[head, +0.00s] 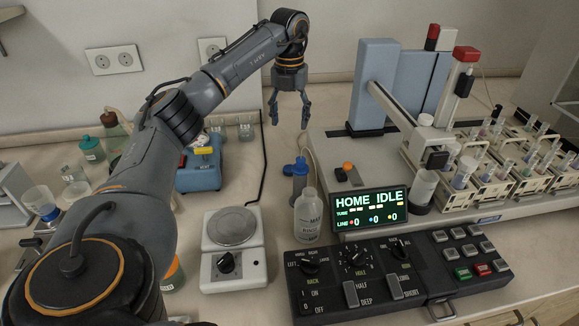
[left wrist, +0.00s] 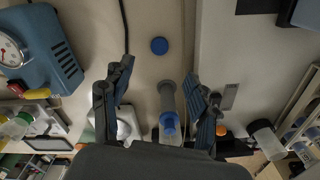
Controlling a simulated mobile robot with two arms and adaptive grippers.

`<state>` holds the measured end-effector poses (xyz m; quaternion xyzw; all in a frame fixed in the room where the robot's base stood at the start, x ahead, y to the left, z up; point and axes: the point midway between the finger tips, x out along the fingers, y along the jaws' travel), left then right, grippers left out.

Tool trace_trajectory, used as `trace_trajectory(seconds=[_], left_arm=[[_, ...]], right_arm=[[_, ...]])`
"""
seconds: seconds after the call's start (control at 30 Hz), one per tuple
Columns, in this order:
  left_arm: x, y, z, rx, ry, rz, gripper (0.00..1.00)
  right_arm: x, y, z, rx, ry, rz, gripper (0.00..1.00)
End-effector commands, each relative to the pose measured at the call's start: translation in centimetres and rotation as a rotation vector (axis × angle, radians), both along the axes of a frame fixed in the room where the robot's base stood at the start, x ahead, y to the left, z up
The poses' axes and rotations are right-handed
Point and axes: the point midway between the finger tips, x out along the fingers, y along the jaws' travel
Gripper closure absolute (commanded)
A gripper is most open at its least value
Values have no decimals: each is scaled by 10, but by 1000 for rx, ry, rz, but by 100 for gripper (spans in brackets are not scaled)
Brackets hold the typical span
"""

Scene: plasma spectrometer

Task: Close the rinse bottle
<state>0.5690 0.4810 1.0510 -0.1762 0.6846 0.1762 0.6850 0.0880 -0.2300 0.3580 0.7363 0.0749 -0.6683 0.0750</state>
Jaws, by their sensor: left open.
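The rinse bottle (head: 308,218) is a translucent white bottle with dark lettering, upright left of the display, with no cap seen on its neck. In the left wrist view it is partly hidden low between my fingers. A grey cylinder with a blue top (head: 300,178) stands just behind it and also shows in the left wrist view (left wrist: 167,98). A loose blue round cap (left wrist: 159,45) lies on the bench beyond the cylinder; it shows in the head view too (head: 288,170). My left gripper (head: 289,118) is open and empty, above and behind these things. My right gripper is not seen.
The instrument display (head: 369,208) and black control panel (head: 395,273) stand right and in front of the bottle. A white hotplate (head: 232,240) is to its left. A blue device (head: 198,172) stands further left. Vial racks (head: 500,170) fill the right. Bench behind the cap is clear.

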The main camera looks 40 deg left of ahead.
Motion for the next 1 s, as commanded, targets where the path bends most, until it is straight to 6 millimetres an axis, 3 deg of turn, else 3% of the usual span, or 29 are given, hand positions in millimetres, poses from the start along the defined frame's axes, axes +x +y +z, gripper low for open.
trace_trajectory(seconds=[0.17,0.63,1.0], left_arm=[[0,0,-4,0,2,0,40],[-1,-1,-80,0,4,0,40],[-1,-1,-86,0,0,0,40]], right_arm=[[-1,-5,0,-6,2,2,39],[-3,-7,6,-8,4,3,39],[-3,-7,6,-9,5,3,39]])
